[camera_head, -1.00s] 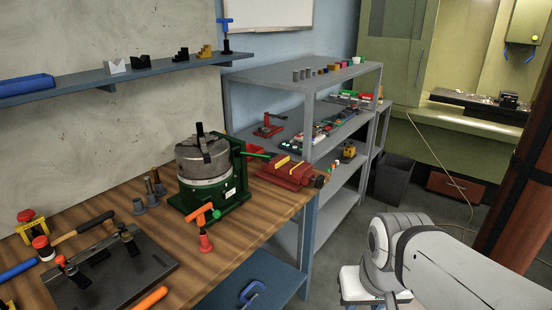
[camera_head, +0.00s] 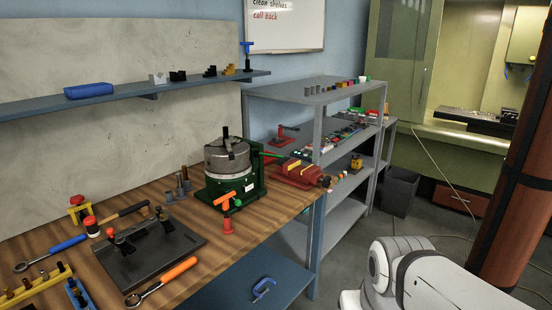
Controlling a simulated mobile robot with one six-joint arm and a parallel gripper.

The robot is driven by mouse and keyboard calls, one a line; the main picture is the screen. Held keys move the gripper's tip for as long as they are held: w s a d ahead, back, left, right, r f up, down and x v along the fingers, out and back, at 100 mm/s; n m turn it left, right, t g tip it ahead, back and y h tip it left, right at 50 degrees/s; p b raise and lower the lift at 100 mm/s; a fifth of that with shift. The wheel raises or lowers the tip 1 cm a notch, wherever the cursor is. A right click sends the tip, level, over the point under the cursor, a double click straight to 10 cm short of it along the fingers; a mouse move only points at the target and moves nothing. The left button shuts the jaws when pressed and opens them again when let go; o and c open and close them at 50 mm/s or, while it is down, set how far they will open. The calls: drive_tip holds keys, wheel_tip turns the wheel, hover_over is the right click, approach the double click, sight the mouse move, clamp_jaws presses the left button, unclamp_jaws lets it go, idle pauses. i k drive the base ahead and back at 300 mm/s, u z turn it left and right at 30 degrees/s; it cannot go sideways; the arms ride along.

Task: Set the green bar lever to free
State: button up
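A green fixture (camera_head: 236,191) with a grey round chuck (camera_head: 227,156) on top stands on the wooden workbench, near its back right part. A thin green bar lever (camera_head: 273,154) sticks out to the right from the upper side of the fixture, close to level. An orange-handled lever (camera_head: 225,198) is at the front of the fixture, with a red piece (camera_head: 228,225) below it. My gripper is out of view; only a white part of my arm shows at the lower right, well apart from the fixture.
A red vise (camera_head: 300,173) stands just right of the fixture, near the lever. A dark plate (camera_head: 150,255) and several hand tools lie on the bench (camera_head: 95,260) at left. A grey shelf unit (camera_head: 316,130) stands behind. The floor right of the bench is open.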

sight(257, 154)
drive_tip(key=u, duration=0.05)
drive_tip(key=i, duration=1.4)
drive_tip(key=z, duration=0.05)
